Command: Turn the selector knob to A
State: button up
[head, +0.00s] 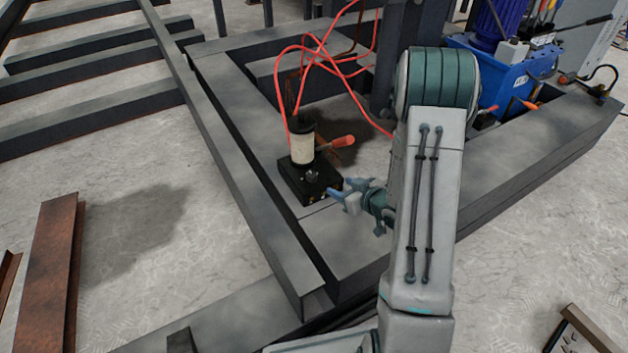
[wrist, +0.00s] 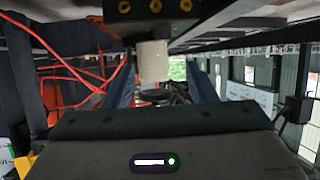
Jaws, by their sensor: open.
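A black control box (head: 310,183) with a white cylinder (head: 302,145) on top sits on the grey steel frame in the head view. A small dark round knob (head: 312,176) is on the box, on the near side of the cylinder. Its pointing direction and any letter marks are too small to read. My gripper (head: 345,188) is open and empty, just right of the box and apart from the knob. In the wrist view my blue fingers (wrist: 164,85) stand apart, with the white cylinder (wrist: 152,62) beyond, between them.
An orange-red handle (head: 342,142) sticks out right of the cylinder. Red cables (head: 325,58) loop above and behind the box. Grey steel beams (head: 225,150) surround it. A blue machine (head: 505,75) stands at the back right.

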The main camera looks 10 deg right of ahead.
aim_at(314, 176)
jog(key=shift+y, duration=0.3)
jog(key=b+x, duration=0.5)
jog(key=x, duration=0.8)
jog(key=shift+s+f, duration=0.15)
jog(key=shift+w+a+f, duration=0.1)
jog(key=shift+w+a, duration=0.05)
jog(key=shift+w, duration=0.35)
jog(key=c, duration=1)
